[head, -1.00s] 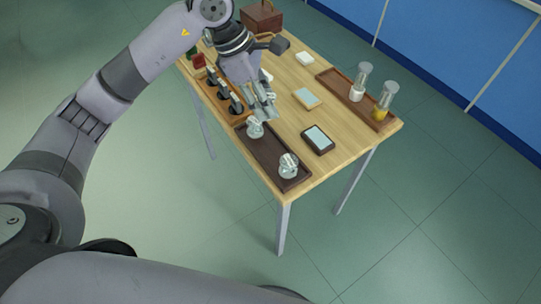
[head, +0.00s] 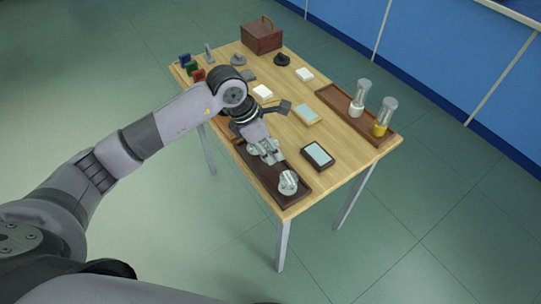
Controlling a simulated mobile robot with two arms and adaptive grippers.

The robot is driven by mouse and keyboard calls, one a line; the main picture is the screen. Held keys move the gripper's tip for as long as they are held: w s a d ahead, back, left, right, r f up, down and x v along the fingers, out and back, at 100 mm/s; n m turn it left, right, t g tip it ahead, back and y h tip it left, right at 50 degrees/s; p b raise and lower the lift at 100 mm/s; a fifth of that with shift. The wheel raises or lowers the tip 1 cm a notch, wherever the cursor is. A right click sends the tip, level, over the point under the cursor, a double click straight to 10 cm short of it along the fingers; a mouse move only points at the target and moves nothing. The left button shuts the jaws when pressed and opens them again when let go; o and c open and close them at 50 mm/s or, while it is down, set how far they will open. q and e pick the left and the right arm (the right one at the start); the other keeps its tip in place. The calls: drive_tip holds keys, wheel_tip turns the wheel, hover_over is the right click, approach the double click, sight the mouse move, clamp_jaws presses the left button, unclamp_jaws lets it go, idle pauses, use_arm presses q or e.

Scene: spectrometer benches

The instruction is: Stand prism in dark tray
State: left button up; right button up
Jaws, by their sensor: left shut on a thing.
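The dark tray (head: 303,195) lies along the near left edge of the table. My left gripper (head: 272,158) reaches down over the middle of the tray, shut on a small clear prism that the fingers mostly hide. I cannot tell whether the prism touches the tray floor. A clear glass piece with a pale body (head: 288,182) stands in the near end of the tray, just in front of the gripper. My right gripper is not in view.
A brown tray (head: 336,101) at the right holds a white-based (head: 359,98) and a yellow-based (head: 384,117) glass cylinder. A dark-framed plate (head: 317,157) lies right of the gripper. A tan-framed plate (head: 307,114), white blocks and a brown box (head: 261,37) are farther back.

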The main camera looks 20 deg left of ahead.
sight(271, 168)
use_arm(q)
wheel_tip(271, 168, down, 5)
drive_tip(key=shift+r, duration=0.2)
drive_tip(key=shift+f, duration=0.25)
drive_tip(key=o, duration=0.8)
drive_tip(key=shift+f, duration=0.15)
drive_tip(key=shift+c, duration=0.2)
drive_tip(key=o, duration=0.4)
drive_tip(key=shift+o, duration=0.2)
